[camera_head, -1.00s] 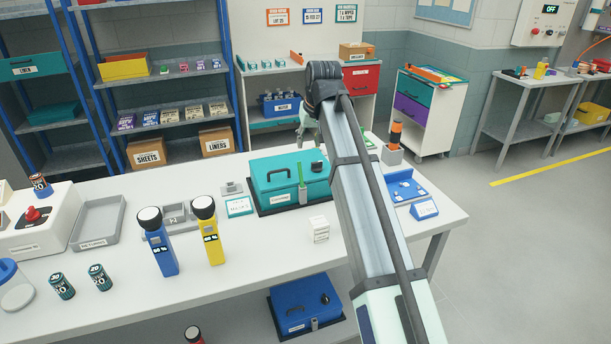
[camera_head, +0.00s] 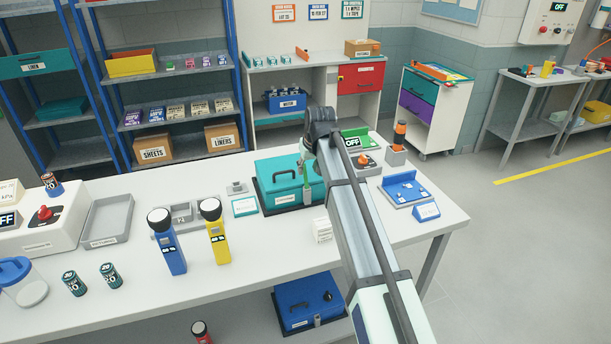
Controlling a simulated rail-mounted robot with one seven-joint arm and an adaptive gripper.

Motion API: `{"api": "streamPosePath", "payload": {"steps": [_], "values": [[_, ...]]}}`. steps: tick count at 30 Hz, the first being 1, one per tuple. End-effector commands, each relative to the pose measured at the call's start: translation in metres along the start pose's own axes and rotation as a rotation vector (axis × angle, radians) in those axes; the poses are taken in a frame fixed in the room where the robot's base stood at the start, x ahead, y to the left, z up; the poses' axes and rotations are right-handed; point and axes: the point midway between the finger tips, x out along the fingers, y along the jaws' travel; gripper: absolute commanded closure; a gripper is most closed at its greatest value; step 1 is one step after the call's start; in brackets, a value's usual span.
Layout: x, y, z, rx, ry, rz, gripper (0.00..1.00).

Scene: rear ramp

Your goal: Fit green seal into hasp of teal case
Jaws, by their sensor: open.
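The green seal (camera_head: 306,191) is a thin green strip at the front of the case, by the grey hasp (camera_head: 307,198). It looks upright there. Whether it passes through the hasp is too small to tell. My arm runs up across the right end of the case and hides that part. Only a small part of my gripper (camera_head: 311,147) shows left of the arm, above the back of the case; its fingertips are not clear.
A yellow torch (camera_head: 216,240) and a blue torch (camera_head: 168,248) stand left of the case. A white box (camera_head: 322,230) is in front of it, a teal card (camera_head: 244,206) to its left. A blue holder (camera_head: 404,190) is at right. A blue case (camera_head: 308,302) is below.

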Motion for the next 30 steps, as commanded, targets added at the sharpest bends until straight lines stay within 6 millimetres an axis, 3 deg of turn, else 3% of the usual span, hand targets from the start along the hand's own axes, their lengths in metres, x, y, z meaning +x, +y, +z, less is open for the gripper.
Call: {"api": "streamPosePath", "payload": {"steps": [8, 18, 26, 27, 30], "values": [[0.012, -0.001, -0.002, 0.0, -0.001, 0.0, 0.58], [0.05, -0.002, -0.002, 0.0, -0.001, 0.0, 0.58], [0.053, -0.002, -0.002, 0.0, 0.001, 0.0, 0.58], [0.053, -0.002, -0.002, 0.0, 0.001, 0.0, 0.72], [0.053, -0.002, -0.002, 0.0, 0.001, 0.0, 0.99]]}}
